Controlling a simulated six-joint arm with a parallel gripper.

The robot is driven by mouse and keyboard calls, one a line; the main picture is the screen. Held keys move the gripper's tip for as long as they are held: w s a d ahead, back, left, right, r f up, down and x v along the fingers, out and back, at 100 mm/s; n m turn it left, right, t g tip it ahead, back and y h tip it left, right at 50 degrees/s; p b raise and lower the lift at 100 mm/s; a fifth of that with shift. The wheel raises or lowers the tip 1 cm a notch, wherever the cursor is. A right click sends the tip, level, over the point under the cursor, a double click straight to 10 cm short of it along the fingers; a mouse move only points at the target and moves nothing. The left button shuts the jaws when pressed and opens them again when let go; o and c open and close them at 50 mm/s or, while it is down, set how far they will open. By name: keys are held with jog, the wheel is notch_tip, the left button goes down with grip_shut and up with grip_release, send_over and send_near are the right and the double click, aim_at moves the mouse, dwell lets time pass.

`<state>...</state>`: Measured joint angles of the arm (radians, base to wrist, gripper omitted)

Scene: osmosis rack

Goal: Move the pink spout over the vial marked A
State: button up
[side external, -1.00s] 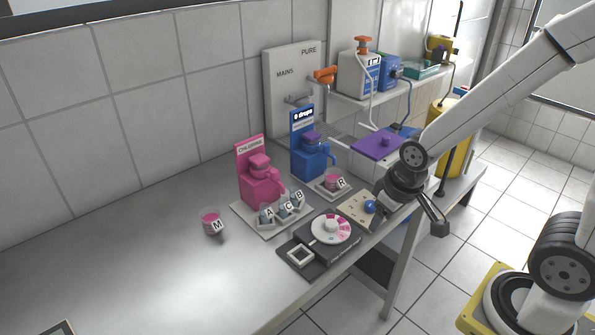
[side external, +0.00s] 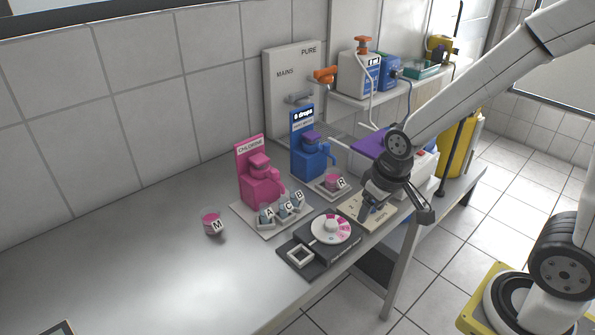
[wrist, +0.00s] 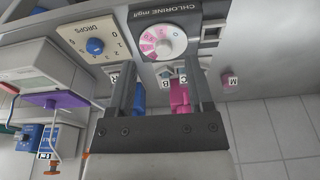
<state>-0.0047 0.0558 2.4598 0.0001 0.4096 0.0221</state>
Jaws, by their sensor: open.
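The pink chlorine dispenser (side external: 259,190) stands on a pale tray on the bench, with its pink head (side external: 260,163) on top. I cannot clearly make out which way its spout points. Vial A (side external: 266,217) stands in front of it at the left of the row, with vial C (side external: 286,208) in the middle and vial B (side external: 298,199) at the right. My gripper (side external: 396,213) is open and empty above the drops panel, well right of the dispenser. In the wrist view, the pink dispenser (wrist: 180,97) shows between my gripper's fingers (wrist: 160,70); vial A is hidden.
The blue dispenser (side external: 309,160) and vial R (side external: 335,182) stand between my gripper and the pink dispenser. The chlorine dial (side external: 331,229) lies in front of the vials. Beaker M (side external: 211,222) stands to the left.

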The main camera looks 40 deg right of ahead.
aim_at(274, 170)
jog(key=shift+w+a+r+m+g, duration=0.45)
jog(key=shift+w+a+r, duration=0.3)
jog(key=shift+w, duration=3.75)
jog(key=shift+w+a+r+m+g, duration=0.45)
jog(key=shift+w+r, duration=0.35)
jog(key=shift+w, duration=3.65)
jog(key=shift+w+a+r+m+g, duration=0.3)
jog(key=shift+w+a+r+m, duration=0.35)
jog(key=shift+w, duration=3.85)
jog(key=shift+r, duration=0.15)
jog(key=shift+f, duration=3.95)
grip_shut()
jog(key=shift+r, duration=0.1)
